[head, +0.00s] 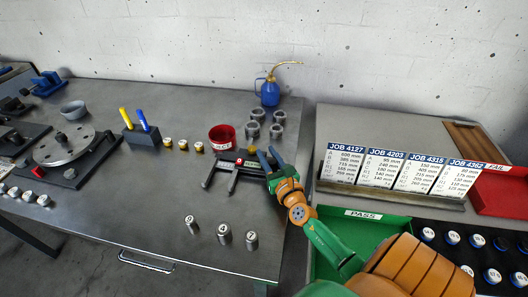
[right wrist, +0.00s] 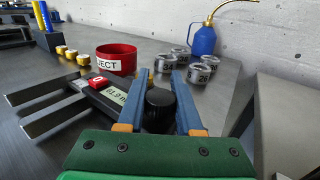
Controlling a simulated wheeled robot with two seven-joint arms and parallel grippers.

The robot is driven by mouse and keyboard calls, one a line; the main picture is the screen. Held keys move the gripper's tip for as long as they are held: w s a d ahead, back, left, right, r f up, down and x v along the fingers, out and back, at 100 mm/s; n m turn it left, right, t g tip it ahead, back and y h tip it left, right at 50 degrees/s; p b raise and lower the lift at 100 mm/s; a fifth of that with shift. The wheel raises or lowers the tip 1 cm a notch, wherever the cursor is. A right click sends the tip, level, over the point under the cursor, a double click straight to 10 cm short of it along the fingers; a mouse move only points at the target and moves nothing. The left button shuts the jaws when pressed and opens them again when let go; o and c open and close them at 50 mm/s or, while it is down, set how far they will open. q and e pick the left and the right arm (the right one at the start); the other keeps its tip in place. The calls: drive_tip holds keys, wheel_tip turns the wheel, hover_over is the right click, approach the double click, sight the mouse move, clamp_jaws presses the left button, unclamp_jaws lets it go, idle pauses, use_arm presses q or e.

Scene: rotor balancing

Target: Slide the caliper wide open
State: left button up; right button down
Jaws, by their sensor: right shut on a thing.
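The dark caliper (head: 251,171) lies on the steel bench, its two long jaws (right wrist: 45,102) pointing toward the front left with a gap between them. Its slider carries a lit display (right wrist: 116,96), a red button (right wrist: 97,82) and a black knob (right wrist: 158,104). My right gripper (head: 267,154) is over the right end of the caliper. In the right wrist view its blue fingers (right wrist: 160,84) stand on either side of the knob and are shut on it. The display digits are tilted and hard to read. My left gripper is not in view.
A red REJECT cup (head: 221,138), several metal rings (head: 276,131) and a blue oil can (head: 270,93) stand behind the caliper. Numbered steel weights (head: 223,232) stand in front. A green PASS tray (head: 362,228) is at right.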

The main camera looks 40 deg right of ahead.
sight(274, 166)
drive_tip(key=c, duration=0.6)
unclamp_jaws()
drive_tip(key=shift+w, duration=0.1)
drive_tip(key=v, duration=0.7)
drive_tip(key=shift+a, duration=0.1)
